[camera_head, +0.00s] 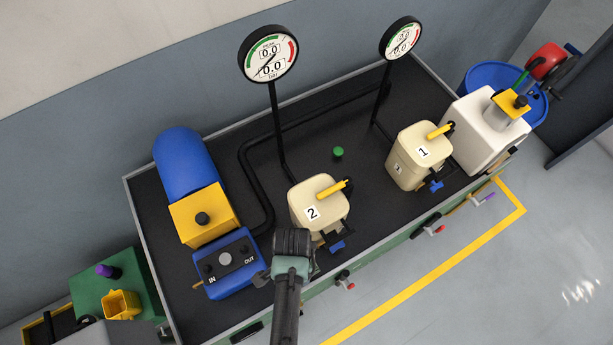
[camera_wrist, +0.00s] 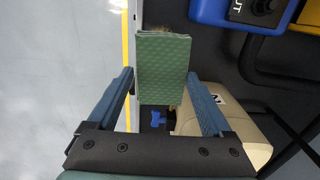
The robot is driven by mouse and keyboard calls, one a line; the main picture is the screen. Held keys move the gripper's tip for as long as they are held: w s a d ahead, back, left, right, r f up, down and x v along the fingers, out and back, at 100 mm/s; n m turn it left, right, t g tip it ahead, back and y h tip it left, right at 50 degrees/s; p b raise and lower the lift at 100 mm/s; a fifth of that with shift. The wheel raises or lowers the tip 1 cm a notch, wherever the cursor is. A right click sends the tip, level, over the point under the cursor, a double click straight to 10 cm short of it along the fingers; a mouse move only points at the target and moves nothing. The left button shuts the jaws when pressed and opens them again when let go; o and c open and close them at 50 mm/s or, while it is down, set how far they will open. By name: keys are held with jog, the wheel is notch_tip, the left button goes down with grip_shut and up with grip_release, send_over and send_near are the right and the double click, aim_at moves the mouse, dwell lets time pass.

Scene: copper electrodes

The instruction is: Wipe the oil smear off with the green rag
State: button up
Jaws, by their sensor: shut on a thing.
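The green rag (camera_wrist: 160,72) is a flat, textured green pad in the wrist view. My gripper (camera_wrist: 159,78) is shut on it, with a blue finger at each side. In the head view my arm end (camera_head: 291,255) is over the bench's front edge, between the blue IN/OUT box and canister 2; the rag cannot be made out there. A small brownish patch (camera_wrist: 172,30) shows just past the rag's far edge in the wrist view. I cannot tell whether it is the oil smear; the rag hides part of that area.
Canister 2 (camera_head: 318,207) with a blue valve (camera_head: 337,246) stands close right of my arm end. The blue IN/OUT box (camera_head: 228,262) is close on the left. Two gauges, canister 1 (camera_head: 420,157) and a small green disc (camera_head: 338,152) are farther back.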

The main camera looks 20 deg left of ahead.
jog(key=shift+w, duration=0.2)
jog(key=shift+s+r, duration=0.15)
jog(key=shift+s, duration=0.2)
jog(key=shift+w, duration=0.1)
notch_tip(320, 180, down, 8)
jog(key=b, duration=0.6)
jog(key=shift+f+b, duration=0.45)
jog(key=shift+f, duration=0.2)
dwell(0.5)
jog(key=shift+w+d+r, duration=0.15)
jog(key=shift+w+d, duration=0.6)
jog(key=shift+w, duration=0.25)
